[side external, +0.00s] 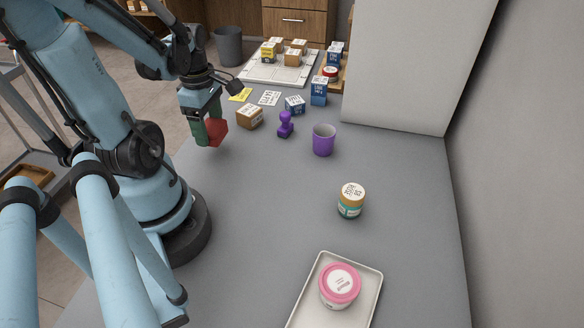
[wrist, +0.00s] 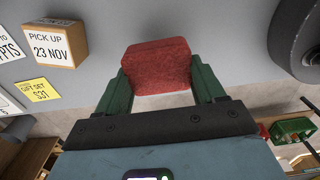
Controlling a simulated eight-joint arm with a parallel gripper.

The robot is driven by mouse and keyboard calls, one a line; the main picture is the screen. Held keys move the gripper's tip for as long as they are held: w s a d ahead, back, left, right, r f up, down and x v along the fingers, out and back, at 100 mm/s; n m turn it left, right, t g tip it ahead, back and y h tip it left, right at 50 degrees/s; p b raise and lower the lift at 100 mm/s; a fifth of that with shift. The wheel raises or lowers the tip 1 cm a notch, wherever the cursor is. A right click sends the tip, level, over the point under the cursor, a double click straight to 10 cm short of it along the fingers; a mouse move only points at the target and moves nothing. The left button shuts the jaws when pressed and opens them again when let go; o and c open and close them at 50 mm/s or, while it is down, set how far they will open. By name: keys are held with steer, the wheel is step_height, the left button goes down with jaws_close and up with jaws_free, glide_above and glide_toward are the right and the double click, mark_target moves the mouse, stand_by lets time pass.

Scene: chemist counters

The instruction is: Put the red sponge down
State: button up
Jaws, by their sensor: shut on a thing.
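The red sponge (wrist: 158,65) is a block held between the two green fingers of my gripper (wrist: 160,85) in the wrist view. In the side external view, my gripper (side external: 208,134) points down near the counter's left edge, and the red sponge (side external: 217,131) shows partly behind a finger. The grey counter (side external: 260,215) lies beneath and around it. I cannot tell whether the sponge touches the counter.
A brown box (side external: 250,117) stands just right of my gripper, with a purple stamp (side external: 285,125) and purple cup (side external: 323,140) further right. The counter's middle is clear.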

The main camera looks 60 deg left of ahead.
mark_target(211, 138)
steer(key=shift+f, duration=1.85)
steer(key=shift+f, duration=0.1)
steer(key=o, duration=1)
steer(key=shift+r, duration=6.05)
steer(key=w+d+m+t, duration=0.2)
steer(key=w+d+m, duration=0.2)
steer(key=m, duration=0.5)
steer(key=w+d+r+m+t, duration=0.1)
steer(key=w+d+m+t, duration=0.1)
steer(key=w+d+m, duration=0.3)
steer(key=w+d+m+t, duration=0.3)
steer(key=d+m, duration=0.5)
steer(key=m, duration=0.5)
steer(key=shift+w+d+r, duration=0.15)
steer(key=shift+w, duration=0.65)
